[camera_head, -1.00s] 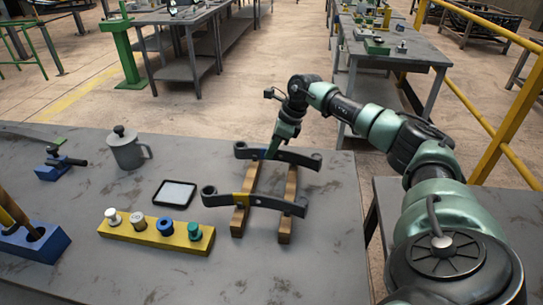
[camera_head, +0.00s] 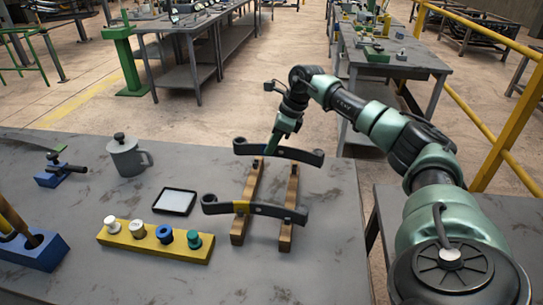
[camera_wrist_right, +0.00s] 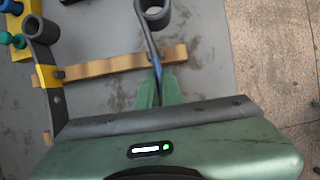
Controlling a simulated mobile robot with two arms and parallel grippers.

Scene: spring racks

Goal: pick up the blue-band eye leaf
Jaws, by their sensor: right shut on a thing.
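The blue-band eye leaf (camera_head: 295,154) is a dark curved bar with an eye at its end, in the head view above the far part of two wooden rails. My right gripper (camera_head: 270,149) is shut on it near its middle and holds it a little above the rails. In the right wrist view the leaf (camera_wrist_right: 148,36) runs up from between the green fingers (camera_wrist_right: 158,88), with its eye at the top and some blue band showing at the fingers. The rest of the band is hidden. My left gripper is not in view.
A yellow-band leaf (camera_head: 270,209) lies across the nearer part of the wooden rails (camera_head: 287,230). A yellow block (camera_head: 125,239) with several spools, a black-rimmed tray (camera_head: 175,201), a grey mug (camera_head: 127,160) and blue blocks (camera_head: 40,252) stand to the left.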

